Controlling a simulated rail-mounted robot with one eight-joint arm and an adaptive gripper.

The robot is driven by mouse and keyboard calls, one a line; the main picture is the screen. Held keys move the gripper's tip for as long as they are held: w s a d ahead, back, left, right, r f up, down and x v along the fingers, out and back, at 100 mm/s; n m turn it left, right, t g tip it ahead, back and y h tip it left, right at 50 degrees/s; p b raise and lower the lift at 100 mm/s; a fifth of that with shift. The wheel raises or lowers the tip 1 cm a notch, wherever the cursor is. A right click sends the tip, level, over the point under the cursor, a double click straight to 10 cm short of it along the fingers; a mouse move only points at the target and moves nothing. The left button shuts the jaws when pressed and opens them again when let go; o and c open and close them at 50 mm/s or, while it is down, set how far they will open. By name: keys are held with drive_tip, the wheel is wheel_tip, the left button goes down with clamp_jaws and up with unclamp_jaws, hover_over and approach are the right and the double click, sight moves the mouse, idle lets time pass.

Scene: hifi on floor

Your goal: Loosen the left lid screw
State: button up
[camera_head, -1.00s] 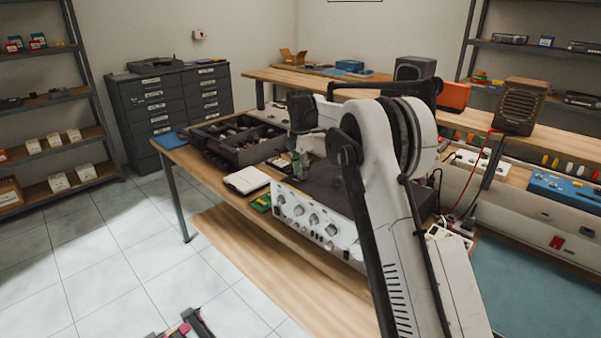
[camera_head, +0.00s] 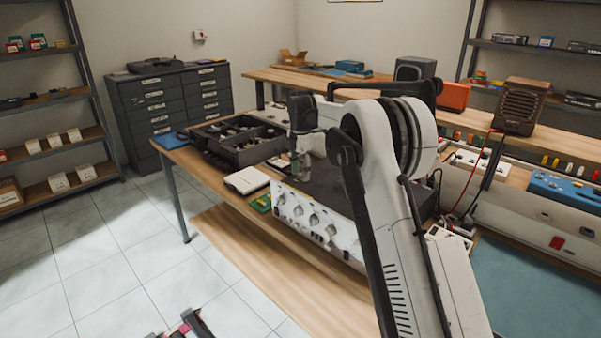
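The hifi unit (camera_head: 318,215) sits on the wooden workbench, with a silver front panel of several knobs and a dark top. My arm crosses in front of its right part and hides much of the lid. My gripper (camera_head: 301,166) is above the left part of the dark lid, pointing down, with a small pale or greenish tool-like piece at its lower end. The fingers are too small to tell open from shut. The left lid screw is too small to make out here.
A dark compartment tray (camera_head: 262,152) of parts stands behind and left of the hifi. A white notepad-like object (camera_head: 247,180) and a small green board (camera_head: 261,203) lie left of it. A power strip (camera_head: 447,236) with cables is on the right. The bench front edge (camera_head: 240,215) is mostly clear.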

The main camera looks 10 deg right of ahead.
sight(300, 174)
drive_tip(key=shift+r, duration=0.15)
wheel_tip(300, 174, up, 12)
idle(0.4)
